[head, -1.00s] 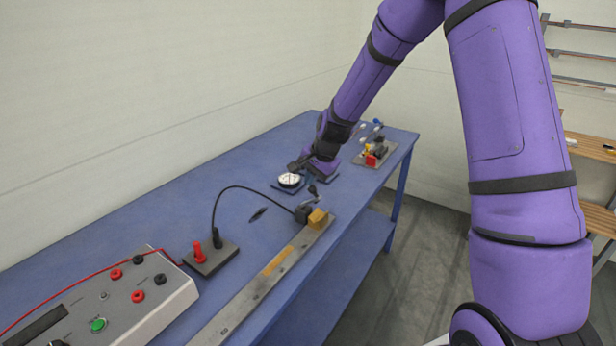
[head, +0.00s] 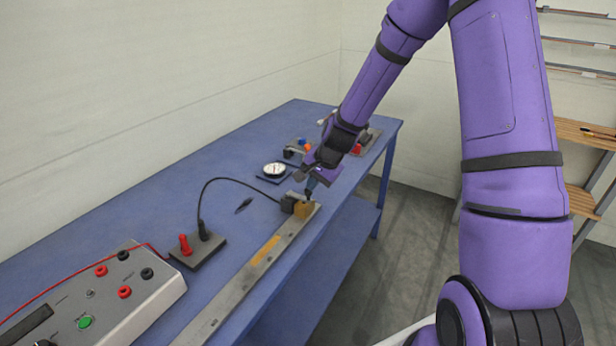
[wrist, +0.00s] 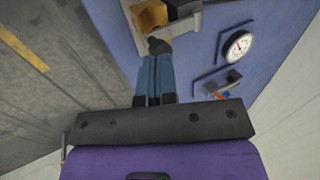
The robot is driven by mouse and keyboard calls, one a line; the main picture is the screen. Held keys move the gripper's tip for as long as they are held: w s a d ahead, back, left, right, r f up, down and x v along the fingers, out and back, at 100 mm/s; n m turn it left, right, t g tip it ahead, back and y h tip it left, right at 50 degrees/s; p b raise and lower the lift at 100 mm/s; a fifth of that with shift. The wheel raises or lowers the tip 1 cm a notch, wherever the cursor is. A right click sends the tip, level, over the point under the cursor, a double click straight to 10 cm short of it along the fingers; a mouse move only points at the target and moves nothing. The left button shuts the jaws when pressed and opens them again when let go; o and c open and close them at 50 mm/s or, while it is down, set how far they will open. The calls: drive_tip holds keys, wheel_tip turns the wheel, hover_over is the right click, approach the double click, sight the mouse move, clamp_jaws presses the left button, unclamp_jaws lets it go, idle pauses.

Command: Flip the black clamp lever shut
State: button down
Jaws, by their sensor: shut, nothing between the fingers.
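My gripper (head: 310,187) is over the far end of the metal bar (head: 232,296), right at the clamp. In the wrist view its blue fingers (wrist: 157,58) are shut together with nothing between them. A dark rounded knob (wrist: 159,46), which looks like the end of the black clamp lever, is right at the fingertips; I cannot tell whether they touch. The rest of the lever is mostly hidden by my gripper in the head view. The clamp's black body (head: 288,203) sits beside a brass block (head: 304,210) on the bar.
A round dial gauge (head: 275,170) lies just beyond the clamp. A black cable (head: 222,180) arches from the clamp to a small plate with red and black terminals (head: 198,250). A grey test box (head: 110,305) stands at the near left. Small coloured parts sit farther back.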

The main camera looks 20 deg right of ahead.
drive_tip(key=shift+s+d+f, duration=0.25)
drive_tip(key=shift+s+f, duration=0.1)
drive_tip(key=shift+f, duration=0.25)
idle(0.3)
drive_tip(key=s+d+r, duration=0.5)
drive_tip(key=s+r, duration=0.2)
drive_tip(key=r, duration=0.2)
idle(0.5)
idle(0.4)
